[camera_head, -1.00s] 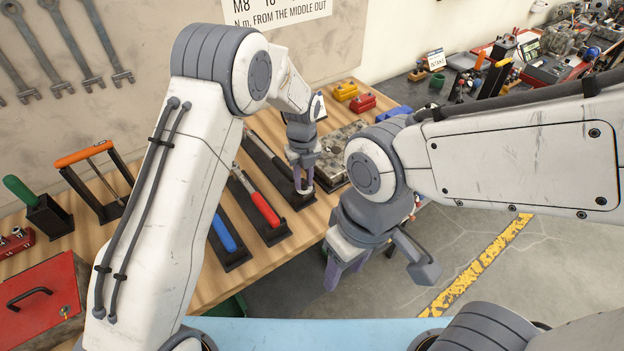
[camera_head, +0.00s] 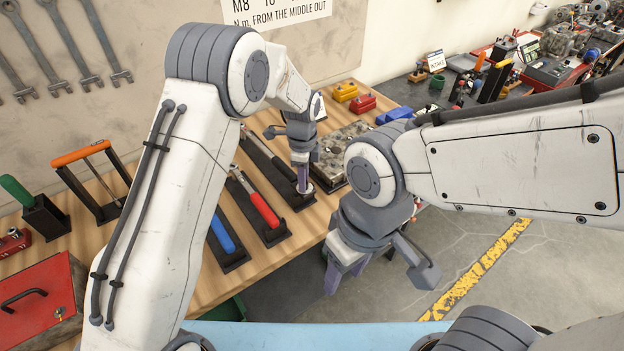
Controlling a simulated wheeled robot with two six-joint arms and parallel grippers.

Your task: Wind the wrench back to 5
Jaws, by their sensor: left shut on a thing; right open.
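My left gripper (camera_head: 303,186) points down at the near end of a dark wrench (camera_head: 262,147) lying in a long black holder (camera_head: 293,199) on the wooden bench. It is shut on that wrench's end, of which only a pale bit shows at the fingertips. The wrench's scale and its number cannot be read. My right gripper (camera_head: 345,268) is open and empty, over the floor in front of the bench edge. A red-handled wrench (camera_head: 264,209) and a blue-handled wrench (camera_head: 223,233) lie in black holders to the left.
A grey metal block (camera_head: 342,148) stands just right of the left gripper. Yellow (camera_head: 346,91), red (camera_head: 362,103) and blue (camera_head: 394,115) pieces sit behind it. An orange-handled tool (camera_head: 81,153) and a red box (camera_head: 40,300) are at the left.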

